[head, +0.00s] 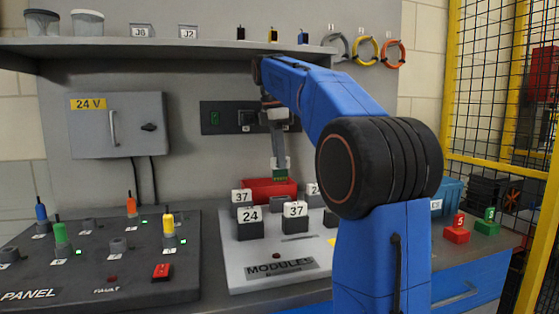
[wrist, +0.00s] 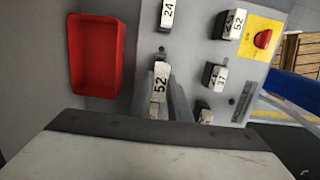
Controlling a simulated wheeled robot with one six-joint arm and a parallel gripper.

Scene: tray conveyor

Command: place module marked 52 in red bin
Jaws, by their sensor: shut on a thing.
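My gripper (head: 280,150) is shut on a module marked 52 (wrist: 160,82). In the wrist view the white label faces up between the two fingers. In the head view the held module (head: 280,176) hangs above the module board, with a green lower part, in front of the red bin as pictured. The red bin (head: 258,186) stands behind the board. In the wrist view the empty red bin (wrist: 96,88) lies left of the held module, with a gap between them. Another module marked 52 (wrist: 236,24) sits on the board at upper right.
The pale module board (head: 240,270) carries modules marked 24 (head: 250,226) and 37 (head: 295,212), among others. A dark panel (head: 90,285) with knobs and lamps lies at left. A shelf (head: 180,46) runs overhead. A blue bin (head: 453,190) stands at right.

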